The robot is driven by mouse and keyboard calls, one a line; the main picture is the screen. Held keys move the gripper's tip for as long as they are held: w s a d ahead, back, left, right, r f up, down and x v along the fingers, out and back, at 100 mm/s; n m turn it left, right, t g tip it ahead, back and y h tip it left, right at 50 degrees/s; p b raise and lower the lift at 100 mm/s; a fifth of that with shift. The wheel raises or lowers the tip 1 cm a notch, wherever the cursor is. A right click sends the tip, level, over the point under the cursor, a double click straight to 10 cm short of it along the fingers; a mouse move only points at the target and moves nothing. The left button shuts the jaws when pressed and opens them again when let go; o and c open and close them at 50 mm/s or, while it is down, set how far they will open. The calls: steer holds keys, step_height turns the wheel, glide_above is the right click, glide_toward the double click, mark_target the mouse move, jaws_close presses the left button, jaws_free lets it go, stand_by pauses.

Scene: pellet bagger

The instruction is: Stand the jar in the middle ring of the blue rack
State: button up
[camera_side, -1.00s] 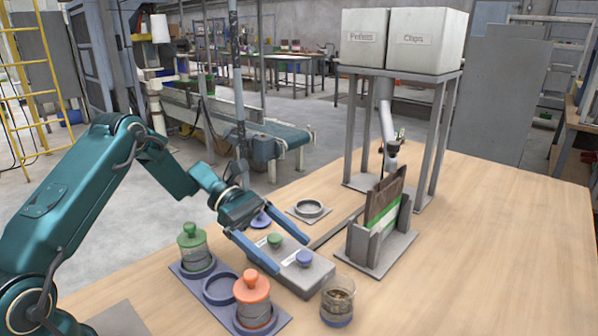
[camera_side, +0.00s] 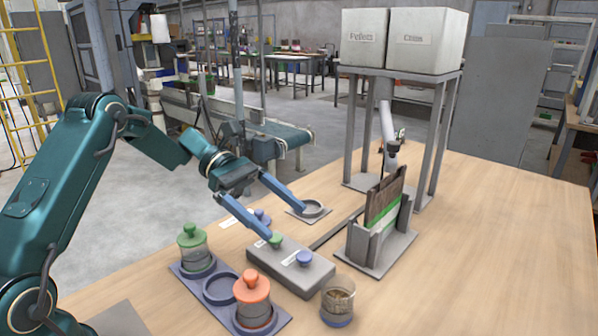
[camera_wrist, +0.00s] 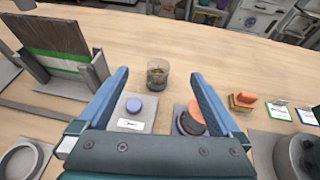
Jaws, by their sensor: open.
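The jar (camera_side: 338,302) is clear glass with a blue band at its base and brown contents. It stands upright on the table at the front, right of the blue rack (camera_side: 186,272), and shows between my fingers in the wrist view (camera_wrist: 157,74). The rack's middle ring (camera_side: 220,288) is empty. A green-lidded jar (camera_side: 193,248) stands in its far ring and an orange-lidded jar (camera_side: 253,300) in its near ring. My gripper (camera_side: 285,220) is open and empty, above the button box and apart from the jar. In the wrist view, a finger partly hides the orange-lidded jar.
A grey box (camera_side: 310,280) with green and blue buttons lies between rack and jar. Behind it are a bag holder (camera_side: 380,235) with a green-striped bag, a grey ring plate (camera_side: 310,209) and a blue-knobbed item (camera_side: 262,216). The table's right side is clear.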

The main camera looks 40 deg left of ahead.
step_height(320, 180, up, 5)
steer(key=w+d+r+m+t+y, duration=0.1)
steer(key=w+d+m+t+y, duration=0.35)
steer(key=d, duration=0.35)
steer(key=w+d+r+m+t+y, duration=0.1)
steer(key=w+d+m+t+y, duration=0.2)
steer(key=w+d+m, duration=0.3)
steer(key=s+a+f+m+y, duration=0.1)
steer(key=s+f+m+y, duration=0.2)
steer(key=s+m+y, duration=0.75)
steer(key=n+h, duration=0.3)
glide_toward(344, 292)
steer(key=shift+w+a+f, duration=0.25)
steer(key=shift+w+f, duration=0.25)
steer(key=shift+h, duration=0.3)
steer(key=shift+x, duration=2.5)
